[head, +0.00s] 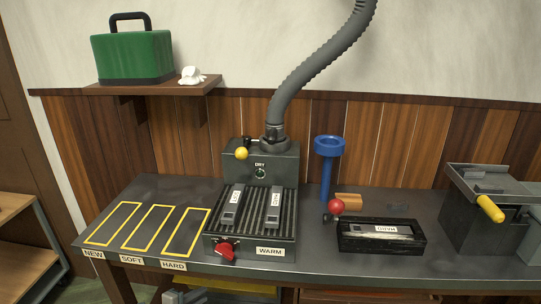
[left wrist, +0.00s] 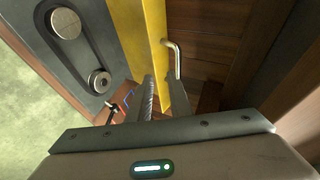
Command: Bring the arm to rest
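My left gripper (left wrist: 163,88) shows in the left wrist view with its two dark fingers apart and nothing between them. It points toward a yellow panel (left wrist: 160,50) with a bent metal handle (left wrist: 174,58), and I cannot tell whether it touches either. In the head view only a grey part of what looks like my left arm shows at the bottom edge, below the bench front. My right gripper is not in either view.
The bench (head: 325,268) carries a ribbed warmer (head: 250,240) holding two labelled grey bars, a black "HARD" box (head: 380,248), a blue funnel stand (head: 327,165) and a grey machine (head: 480,225). Yellow-outlined spaces (head: 150,228) are empty. A shelf (head: 150,90) holds a green case (head: 132,57).

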